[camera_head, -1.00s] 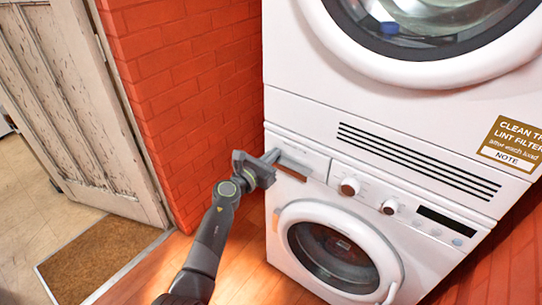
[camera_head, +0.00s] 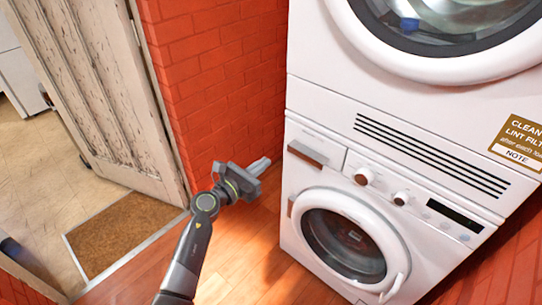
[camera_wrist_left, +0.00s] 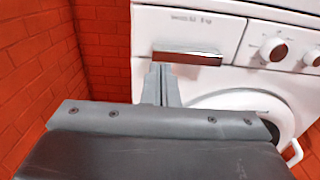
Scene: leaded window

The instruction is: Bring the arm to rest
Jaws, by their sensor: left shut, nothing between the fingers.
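My left gripper (camera_head: 259,166) is shut and empty in the head view, in front of the brick wall and left of the lower washing machine. It looks apart from the machine. In the left wrist view its closed fingers (camera_wrist_left: 161,84) point toward the machine's front, just below the detergent drawer handle (camera_wrist_left: 188,58). The drawer (camera_head: 307,153) looks closed in the head view. My right gripper is in neither view.
The washing machine (camera_head: 290,240) stands under a dryer (camera_head: 320,90). A red brick wall (camera_head: 215,75) is behind my left gripper. A worn wooden door (camera_head: 100,90) and a brown mat (camera_head: 120,232) are at left. The wood floor (camera_head: 245,260) between is clear.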

